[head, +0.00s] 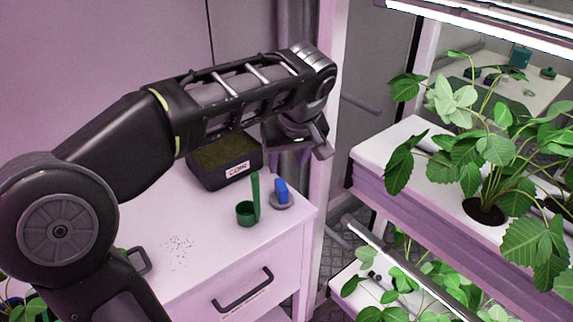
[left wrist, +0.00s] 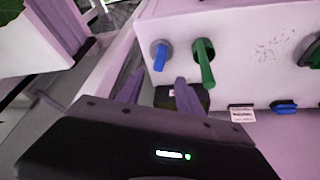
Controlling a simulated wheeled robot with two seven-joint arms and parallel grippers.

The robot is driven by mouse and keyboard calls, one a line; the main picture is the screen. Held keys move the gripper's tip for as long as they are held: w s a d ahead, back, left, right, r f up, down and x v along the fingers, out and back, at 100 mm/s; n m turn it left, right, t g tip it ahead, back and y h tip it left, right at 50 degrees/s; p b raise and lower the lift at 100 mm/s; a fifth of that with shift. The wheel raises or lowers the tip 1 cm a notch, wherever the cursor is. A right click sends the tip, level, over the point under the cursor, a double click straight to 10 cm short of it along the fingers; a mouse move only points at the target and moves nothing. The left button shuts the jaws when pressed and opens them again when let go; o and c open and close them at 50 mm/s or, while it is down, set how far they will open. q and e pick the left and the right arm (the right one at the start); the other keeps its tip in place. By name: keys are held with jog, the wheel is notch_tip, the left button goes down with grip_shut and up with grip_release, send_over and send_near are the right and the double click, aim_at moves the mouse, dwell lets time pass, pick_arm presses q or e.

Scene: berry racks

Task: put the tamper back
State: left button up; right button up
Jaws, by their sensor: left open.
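The tamper, with a blue upright grip (head: 281,190) on a round grey disc, stands on the white cabinet top near its right edge. I cannot tell whether the disc is its foot or a rest under it. It also shows in the left wrist view (left wrist: 160,55). A green scoop (head: 246,212) with a tall upright handle stands just left of it, and also shows in the left wrist view (left wrist: 204,64). My left gripper (head: 316,143) is open and empty, above and behind the tamper, apart from it. My right gripper is not in view.
A black tub labelled COIR (head: 226,163) stands at the back of the cabinet top (head: 205,262). Dark crumbs (head: 179,250) lie toward the front left. A plant rack (head: 398,207) with leafy plants stands to the right, and a pale post (head: 328,100) rises between.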

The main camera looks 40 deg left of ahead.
pick_arm(q)
jog(key=shift+f, duration=0.1)
dwell(0.7)
jog(key=w+d+f+m+h, duration=0.1)
jog(key=d+f+m+h, duration=0.1)
jog(key=d+f, duration=0.45)
jog(key=d+f+m+g+h, duration=0.1)
jog(key=d+f+m, duration=0.15)
jog(key=f, duration=0.75)
jog(key=w+d+f+m+h, duration=0.1)
jog(key=d+f+h, duration=0.1)
jog(key=d+f, duration=0.45)
jog(key=s+d+f+m+g+h, duration=0.1)
jog(key=s+d+f, duration=0.2)
jog(key=f, duration=0.4)
jog(key=s+d+f+m+h, duration=0.1)
jog(key=s+d+f, duration=0.3)
jog(key=f, duration=0.4)
jog(key=s+d+f, duration=0.3)
jog(key=s+f, duration=0.6)
jog(key=s, duration=0.3)
jog(key=shift+s+f+m+h, duration=0.3)
jog(key=shift+s+f+m, duration=0.1)
jog(key=shift+m, duration=0.05)
jog(key=shift+d, duration=0.15)
